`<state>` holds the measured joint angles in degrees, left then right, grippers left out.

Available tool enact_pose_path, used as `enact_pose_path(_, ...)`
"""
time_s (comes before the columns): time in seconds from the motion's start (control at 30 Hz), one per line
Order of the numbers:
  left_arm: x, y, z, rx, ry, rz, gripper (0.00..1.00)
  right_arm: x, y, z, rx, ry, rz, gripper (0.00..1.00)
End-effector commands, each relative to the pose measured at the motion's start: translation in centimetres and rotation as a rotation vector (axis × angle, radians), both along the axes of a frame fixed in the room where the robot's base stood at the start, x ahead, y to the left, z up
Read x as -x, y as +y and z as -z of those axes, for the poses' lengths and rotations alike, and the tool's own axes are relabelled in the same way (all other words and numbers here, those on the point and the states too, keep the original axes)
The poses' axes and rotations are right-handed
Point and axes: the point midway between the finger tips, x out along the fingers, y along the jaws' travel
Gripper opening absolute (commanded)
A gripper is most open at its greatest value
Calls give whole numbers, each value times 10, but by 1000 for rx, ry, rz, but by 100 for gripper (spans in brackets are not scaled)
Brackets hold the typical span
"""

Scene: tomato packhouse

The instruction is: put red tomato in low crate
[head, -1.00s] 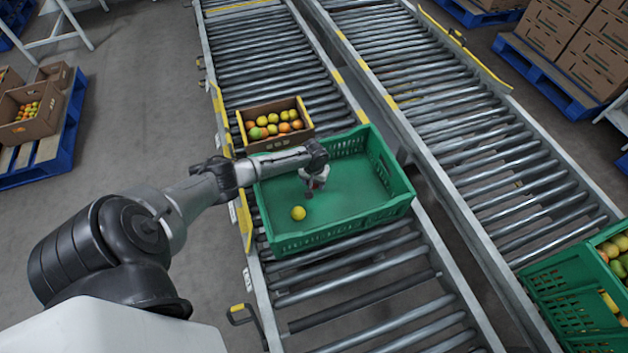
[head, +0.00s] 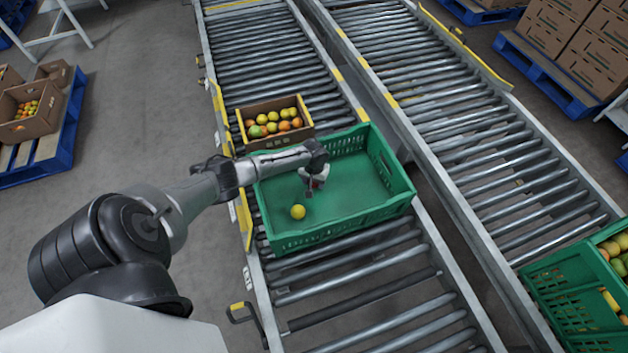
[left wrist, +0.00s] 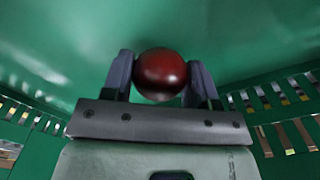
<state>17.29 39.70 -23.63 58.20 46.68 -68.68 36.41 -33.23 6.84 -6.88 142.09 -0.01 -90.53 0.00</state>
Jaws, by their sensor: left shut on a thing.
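A red tomato (left wrist: 161,74) sits between the two fingers of my left gripper (left wrist: 160,80) in the left wrist view. The gripper is shut on it. In the head view my left gripper (head: 311,190) points down inside the low green crate (head: 345,232); the tomato is hardly visible there. The crate stands on the roller conveyor, and its green floor and slotted walls fill the left wrist view. A yellow tomato (head: 298,212) lies on the crate floor, just left of and nearer than the gripper. The right gripper is not in view.
A cardboard box (head: 278,142) of mixed tomatoes stands behind the crate on the same conveyor. Another green crate (head: 570,300) with fruit is at the lower right. Most of the crate floor is bare.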

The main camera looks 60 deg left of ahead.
Motion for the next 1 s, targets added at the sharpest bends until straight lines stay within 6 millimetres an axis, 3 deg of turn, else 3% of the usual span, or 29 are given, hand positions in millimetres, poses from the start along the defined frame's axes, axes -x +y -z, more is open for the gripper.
enact_pose_path(0.77,0,0,11,1,-1,0,42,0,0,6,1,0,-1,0)
enact_pose_path(0.8,0,0,11,0,-1,0,56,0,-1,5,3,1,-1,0)
enact_pose_path(1.0,0,0,11,1,-1,0,75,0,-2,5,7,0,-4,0)
